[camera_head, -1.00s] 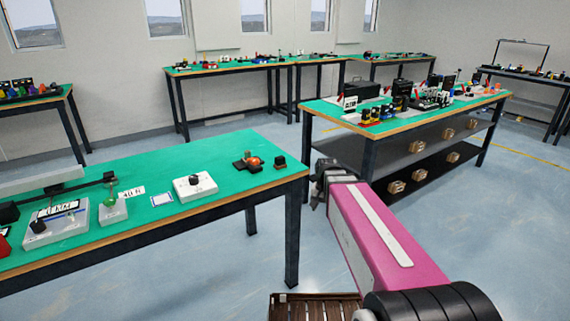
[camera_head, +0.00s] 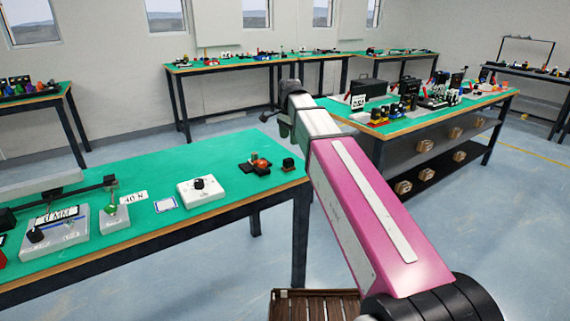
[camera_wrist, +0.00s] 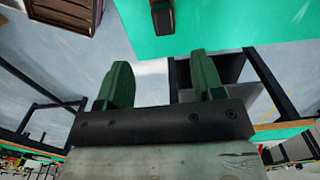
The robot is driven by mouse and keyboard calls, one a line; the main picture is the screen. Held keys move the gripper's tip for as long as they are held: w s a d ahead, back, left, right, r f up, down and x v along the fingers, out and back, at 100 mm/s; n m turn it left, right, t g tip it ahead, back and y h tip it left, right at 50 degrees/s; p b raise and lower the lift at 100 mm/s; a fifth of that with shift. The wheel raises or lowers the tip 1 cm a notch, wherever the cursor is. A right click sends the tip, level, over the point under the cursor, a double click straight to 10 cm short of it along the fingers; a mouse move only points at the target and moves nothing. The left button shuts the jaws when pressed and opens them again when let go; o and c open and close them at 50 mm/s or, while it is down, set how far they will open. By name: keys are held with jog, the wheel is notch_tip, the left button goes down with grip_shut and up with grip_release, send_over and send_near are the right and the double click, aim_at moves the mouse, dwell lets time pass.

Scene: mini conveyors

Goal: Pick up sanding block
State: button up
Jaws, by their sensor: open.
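A small dark block (camera_head: 289,164), which looks like the sanding block, sits near the right end of the green-topped bench (camera_head: 215,165). In the wrist view a dark block with a brownish side (camera_wrist: 162,18) lies on the green top close to its edge, beyond my fingertips and between them. My gripper (camera_wrist: 161,76) is open, with two green fingers spread and nothing between them. In the head view my gripper (camera_head: 289,108) is raised above the bench's right end, and its fingers are hard to make out.
An orange-and-dark item (camera_head: 257,164) sits just left of the block, and a white box with a black knob (camera_head: 200,188) is farther left. A slatted wooden crate (camera_head: 315,305) is on the floor. Another cluttered bench (camera_head: 400,130) stands to the right.

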send_over(289, 159)
notch_tip(289, 159, down, 5)
jog(key=shift+s+r, duration=0.1)
jog(key=shift+w+a+f, duration=0.1)
jog(key=shift+f, duration=1.4)
jog(key=shift+w+f, duration=0.1)
jog(key=shift+f, duration=1.4)
jog(key=c, duration=1)
